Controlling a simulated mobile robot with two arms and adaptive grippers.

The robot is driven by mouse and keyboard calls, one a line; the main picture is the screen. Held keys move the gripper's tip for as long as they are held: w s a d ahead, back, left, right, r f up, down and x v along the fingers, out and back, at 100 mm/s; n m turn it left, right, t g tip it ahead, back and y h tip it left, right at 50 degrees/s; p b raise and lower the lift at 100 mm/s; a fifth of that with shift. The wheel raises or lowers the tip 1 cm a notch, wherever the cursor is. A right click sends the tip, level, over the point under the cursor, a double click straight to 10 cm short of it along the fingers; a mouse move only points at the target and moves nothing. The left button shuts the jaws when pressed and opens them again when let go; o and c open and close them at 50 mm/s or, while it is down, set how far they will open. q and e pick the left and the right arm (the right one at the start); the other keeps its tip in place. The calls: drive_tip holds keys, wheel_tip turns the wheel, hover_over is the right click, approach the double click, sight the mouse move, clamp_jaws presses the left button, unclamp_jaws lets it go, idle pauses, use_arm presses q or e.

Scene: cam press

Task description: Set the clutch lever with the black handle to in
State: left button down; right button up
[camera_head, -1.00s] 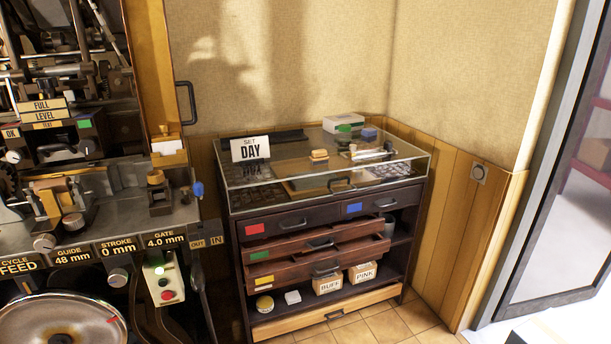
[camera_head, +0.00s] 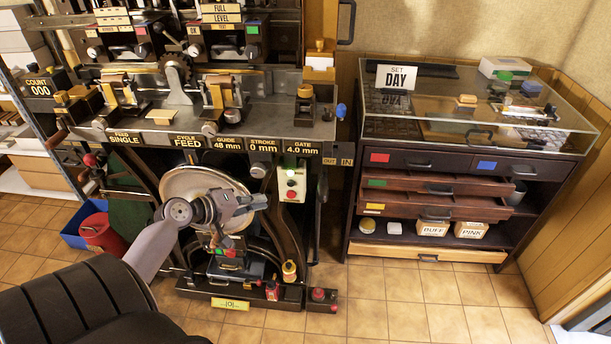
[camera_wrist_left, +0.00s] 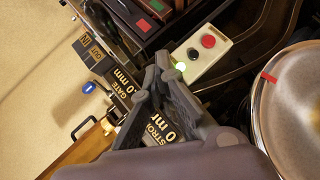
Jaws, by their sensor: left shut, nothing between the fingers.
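The OUT and IN plates (camera_head: 338,161) are on the right edge of the press, right of the GATE 4.0 mm label. A dark upright bar (camera_head: 319,205) stands below them; I cannot tell whether it is the black-handled clutch lever or how that lever is set. My right gripper is out of view.
A blue knob (camera_head: 341,111) sticks out above the plates. The button box (camera_head: 291,182) is just right of my left gripper. A glass-topped drawer cabinet (camera_head: 425,160) with some drawers partly open stands right of the press. The tiled floor (camera_head: 400,300) in front of it is clear.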

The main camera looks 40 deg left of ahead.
use_arm(q)
wheel_tip(320, 180, up, 7)
drive_tip(key=d+t+h, duration=0.1)
drive_tip(key=d, duration=0.1)
drive_tip(key=p, duration=0.3)
approach(321, 179)
drive_tip(key=w+a, duration=0.2)
drive_tip(key=shift+w+d+f+p, duration=0.4)
drive_tip(key=shift+w+d, duration=0.1)
drive_tip(key=shift+d, duration=0.2)
drive_tip(key=shift+w+d+f+p, duration=0.3)
drive_tip(key=shift+w+d, duration=0.2)
drive_tip(key=shift+d, duration=0.25)
drive_tip(key=shift+w, duration=0.1)
